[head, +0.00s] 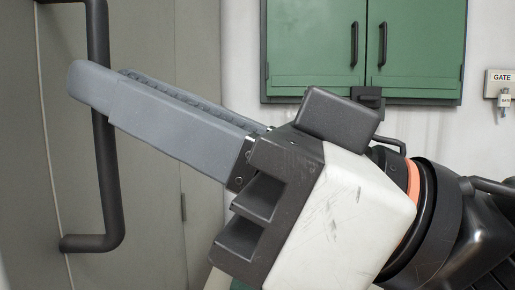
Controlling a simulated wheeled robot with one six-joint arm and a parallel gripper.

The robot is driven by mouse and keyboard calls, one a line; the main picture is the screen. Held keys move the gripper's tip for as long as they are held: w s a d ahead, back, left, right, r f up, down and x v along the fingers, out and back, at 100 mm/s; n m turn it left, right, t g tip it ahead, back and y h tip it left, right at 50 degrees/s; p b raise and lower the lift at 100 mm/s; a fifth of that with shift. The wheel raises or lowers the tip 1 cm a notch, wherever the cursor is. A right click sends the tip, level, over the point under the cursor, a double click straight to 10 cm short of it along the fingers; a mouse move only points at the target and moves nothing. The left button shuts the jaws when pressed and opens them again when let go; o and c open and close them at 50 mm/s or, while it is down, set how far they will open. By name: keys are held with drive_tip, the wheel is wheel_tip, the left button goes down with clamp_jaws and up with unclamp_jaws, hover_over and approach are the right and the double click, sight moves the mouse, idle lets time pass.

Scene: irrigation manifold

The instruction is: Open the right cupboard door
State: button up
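A tall grey cupboard front fills the left side, with a vertical seam near the left edge. A long black bar handle (108,190) stands upright on it. My gripper (92,86) reaches in from the lower right, its grey finger crossing in front of the upper part of the handle. The handle is hidden behind the finger there, so I cannot tell whether they touch or whether the handle is between the fingers. Only one finger shows clearly, with a dark ribbed strip along its upper edge. The grey door panel (140,215) beside the handle looks shut.
A green wall cupboard (310,55) with two shut doors and two black handles hangs behind my gripper. A box labelled GATE (501,78) with a small padlock-like piece is on the white wall at the right. My arm covers the lower right.

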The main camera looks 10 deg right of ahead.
drive_tip(key=v, duration=0.8)
drive_tip(key=shift+d, duration=0.2)
idle(1.2)
drive_tip(key=shift+s+d+f, duration=0.15)
drive_tip(key=shift+d+f, duration=0.05)
drive_tip(key=shift+d, duration=0.1)
idle(0.5)
drive_tip(key=w+d+f+m+t+h, duration=0.1)
drive_tip(key=w+d+f+t+h, duration=0.1)
drive_tip(key=w+f+h, duration=0.7)
drive_tip(key=w+d+f+m+t+h, duration=0.15)
drive_tip(key=w+f+h, duration=0.25)
drive_tip(key=w+f, duration=0.5)
drive_tip(key=d+f+m+g+h, duration=0.3)
drive_tip(key=d+f+m+g, duration=0.1)
drive_tip(key=d+f, duration=0.6)
drive_tip(key=w+d+f+m+g+h, duration=0.1)
drive_tip(key=d+f+m+g+h, duration=0.3)
drive_tip(key=d+f, duration=0.7)
drive_tip(key=shift+d+f+m+h, duration=0.25)
drive_tip(key=shift+f+m, duration=1.1)
drive_tip(key=shift+f, duration=1.75)
